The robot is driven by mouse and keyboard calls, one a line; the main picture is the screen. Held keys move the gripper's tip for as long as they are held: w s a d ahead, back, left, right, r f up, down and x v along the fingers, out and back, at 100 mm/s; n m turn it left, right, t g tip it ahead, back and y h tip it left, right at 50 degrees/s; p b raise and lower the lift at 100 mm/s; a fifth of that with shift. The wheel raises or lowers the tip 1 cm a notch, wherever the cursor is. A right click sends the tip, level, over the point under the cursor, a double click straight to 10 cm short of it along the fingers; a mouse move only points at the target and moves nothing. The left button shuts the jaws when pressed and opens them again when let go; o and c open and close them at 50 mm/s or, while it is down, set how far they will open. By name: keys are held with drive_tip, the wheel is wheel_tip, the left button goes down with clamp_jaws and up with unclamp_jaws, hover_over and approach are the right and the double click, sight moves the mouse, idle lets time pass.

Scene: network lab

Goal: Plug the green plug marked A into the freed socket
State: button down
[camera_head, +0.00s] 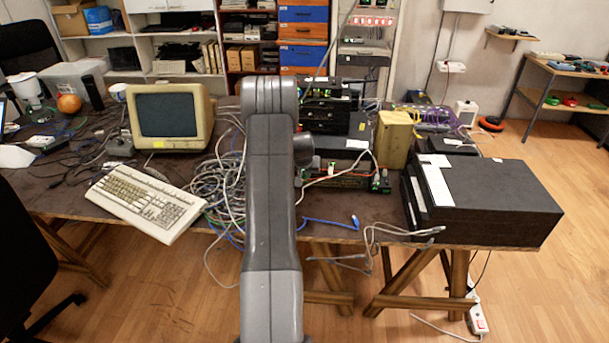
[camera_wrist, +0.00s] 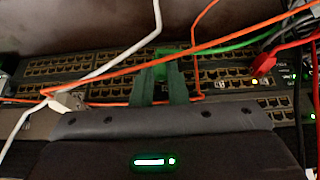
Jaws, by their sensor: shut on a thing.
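In the wrist view my gripper (camera_wrist: 161,78) is shut on a green plug (camera_wrist: 160,66), with its fingers pointing at the rows of sockets on a rack switch (camera_wrist: 225,76). A green cable (camera_wrist: 225,46) runs from the plug to the upper right. No letter is readable on the plug. The fingers hide the sockets right behind them, so I cannot tell which one is the freed socket, or whether the plug touches a socket. In the head view my arm hides the gripper and the plug.
An orange cable (camera_wrist: 120,75) and a white cable (camera_wrist: 110,66) cross in front of the switch. A red plug (camera_wrist: 263,65) sits to the right, a grey-white plug (camera_wrist: 70,101) to the left. In the head view, black boxes (camera_head: 490,200) and a keyboard (camera_head: 145,201) flank the arm.

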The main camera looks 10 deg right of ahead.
drive_tip(key=shift+w, duration=0.3)
drive_tip(key=c, duration=1.3)
unclamp_jaws()
drive_tip(key=shift+c, duration=0.2)
drive_tip(key=b+v, duration=0.2)
drive_tip(key=v, duration=1.1)
drive_tip(key=shift+s+r, duration=0.2)
drive_tip(key=shift+r, duration=0.1)
drive_tip(key=shift+w+f, duration=0.1)
drive_tip(key=p+x, duration=0.1)
drive_tip(key=x, duration=1.2)
drive_tip(key=shift+w+f+p, duration=0.1)
drive_tip(key=shift+f+p, duration=0.1)
drive_tip(key=shift+p, duration=0.15)
